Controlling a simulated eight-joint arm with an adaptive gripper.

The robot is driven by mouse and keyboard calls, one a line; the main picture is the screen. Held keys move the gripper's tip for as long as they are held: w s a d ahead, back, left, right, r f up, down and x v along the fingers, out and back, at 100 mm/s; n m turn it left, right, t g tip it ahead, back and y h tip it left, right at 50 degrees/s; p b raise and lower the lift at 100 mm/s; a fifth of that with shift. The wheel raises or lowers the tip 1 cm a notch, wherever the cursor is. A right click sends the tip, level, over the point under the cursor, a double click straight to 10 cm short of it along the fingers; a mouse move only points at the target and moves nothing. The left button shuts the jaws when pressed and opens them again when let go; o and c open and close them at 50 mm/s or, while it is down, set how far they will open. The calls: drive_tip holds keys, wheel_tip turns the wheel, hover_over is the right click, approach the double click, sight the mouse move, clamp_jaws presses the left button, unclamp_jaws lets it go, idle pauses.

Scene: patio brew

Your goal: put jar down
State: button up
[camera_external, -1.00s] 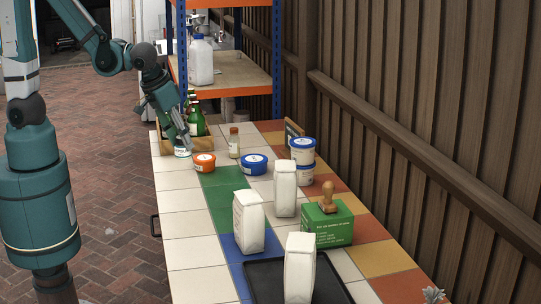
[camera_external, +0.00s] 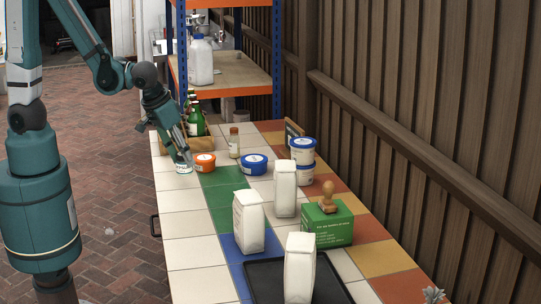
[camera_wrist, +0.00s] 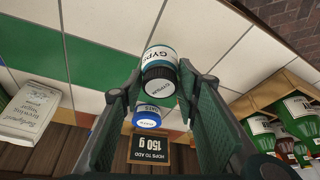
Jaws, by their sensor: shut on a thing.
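The jar (camera_external: 184,168) is small and white with a teal band, at the far left of the tiled table, left of the orange tub (camera_external: 204,163). In the wrist view the jar (camera_wrist: 161,52) shows a "Gypsum" label and a dark lid, between the two fingers. My gripper (camera_external: 184,157) is shut on the jar from above. It also shows in the wrist view (camera_wrist: 160,85). The jar is low over the table (camera_external: 190,226); I cannot tell if its base touches the tiles.
A wooden crate (camera_external: 172,146) with green bottles (camera_external: 196,122) stands behind the jar. White bags (camera_external: 249,222) stand nearer. Tiles in front of the jar are clear.

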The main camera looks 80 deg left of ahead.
sight(184, 167)
drive_tip(key=shift+f+b, duration=0.7)
drive_tip(key=shift+f, duration=1.3)
drive_tip(key=shift+f, duration=0.2)
drive_tip(key=o, duration=0.9)
drive_tip(key=shift+o, duration=0.2)
drive_tip(key=shift+r, duration=0.2)
drive_tip(key=p+v, duration=0.3)
drive_tip(key=v, duration=0.9)
drive_tip(key=shift+p, duration=0.4)
drive_tip(key=shift+a+r, duration=0.1)
